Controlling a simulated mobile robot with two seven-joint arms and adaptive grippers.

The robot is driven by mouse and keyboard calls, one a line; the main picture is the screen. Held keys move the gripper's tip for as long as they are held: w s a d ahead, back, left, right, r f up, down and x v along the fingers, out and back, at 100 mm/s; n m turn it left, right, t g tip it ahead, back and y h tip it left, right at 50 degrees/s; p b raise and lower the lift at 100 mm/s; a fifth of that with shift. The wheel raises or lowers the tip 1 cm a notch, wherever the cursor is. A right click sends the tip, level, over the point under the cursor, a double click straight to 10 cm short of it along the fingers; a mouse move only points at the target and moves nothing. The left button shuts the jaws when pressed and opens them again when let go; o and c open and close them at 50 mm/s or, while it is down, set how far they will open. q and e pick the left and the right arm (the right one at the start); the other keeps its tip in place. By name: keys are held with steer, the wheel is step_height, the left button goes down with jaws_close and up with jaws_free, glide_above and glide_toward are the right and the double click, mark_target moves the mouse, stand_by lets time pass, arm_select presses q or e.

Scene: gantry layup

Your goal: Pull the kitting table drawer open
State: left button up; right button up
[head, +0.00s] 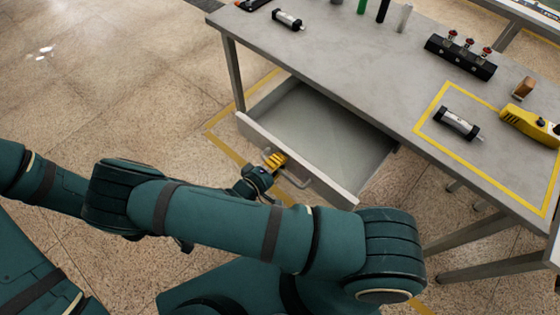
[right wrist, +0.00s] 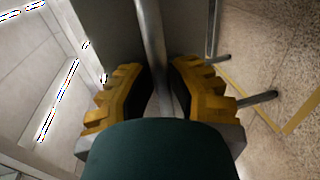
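The kitting table (head: 345,50) is grey, with its drawer (head: 330,125) pulled well out at the near left side. The drawer's inside is bare where it shows. A metal bar handle (head: 296,180) is on the drawer front (head: 330,188). My right gripper (head: 275,160), with yellow ribbed fingers, is at this handle. In the right wrist view the handle bar (right wrist: 150,35) runs between the two fingers (right wrist: 163,80), which are closed close around it. My arm hides part of the area below the handle. My left gripper is not visible.
On the tabletop are a black-ended cylinder (head: 288,20), a black block with red-topped knobs (head: 460,58), and another cylinder (head: 458,123) and a yellow tool (head: 528,124) by a yellow-outlined area. Table legs (head: 233,75) stand beside the drawer. Speckled floor at left is clear.

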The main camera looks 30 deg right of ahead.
steer(key=o, duration=0.3)
steer(key=shift+a, duration=0.1)
steer(key=v, duration=0.7)
steer(key=shift+s+a, duration=0.1)
steer(key=shift+a, duration=0.05)
stand_by(0.4)
step_height(320, 180, down, 7)
steer(key=w+m+g+y, duration=0.2)
steer(key=m+y, duration=0.1)
steer(key=y, duration=0.7)
steer(key=s+r+m+y, duration=0.1)
steer(key=r+y, duration=0.1)
steer(key=s+a+r+m+g+y, duration=0.1)
steer(key=y, duration=0.2)
steer(key=s+a+r+m+g+y, duration=0.1)
steer(key=s+r+y, duration=0.1)
steer(key=y, duration=0.1)
steer(key=shift+r, duration=0.3)
